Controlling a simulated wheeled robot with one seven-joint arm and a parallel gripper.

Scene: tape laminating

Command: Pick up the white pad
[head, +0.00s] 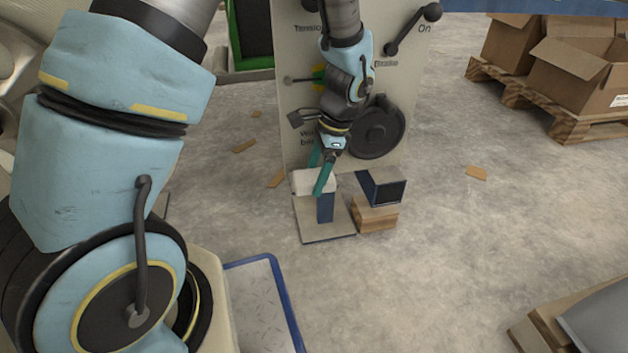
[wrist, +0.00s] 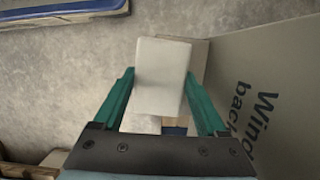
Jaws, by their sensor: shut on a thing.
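The white pad (head: 301,183) is a pale block at the foot of the machine panel in the head view. It also shows large between the fingers in the wrist view (wrist: 162,78). My gripper (head: 318,178) has teal fingers, one on each side of the pad, and is shut on it. The pad is above a flat grey plate (head: 311,228) with a blue upright piece (head: 325,208) on it. I cannot tell whether the pad still touches that piece. The far finger is partly hidden by the pad in the head view.
The machine panel (head: 295,110) with levers and a dark round wheel (head: 377,128) stands close behind my gripper. A dark blue angled piece (head: 383,189) sits on a wooden block (head: 376,216) just right of the plate. The floor farther right is mostly clear, with cardboard boxes (head: 570,70) on a pallet.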

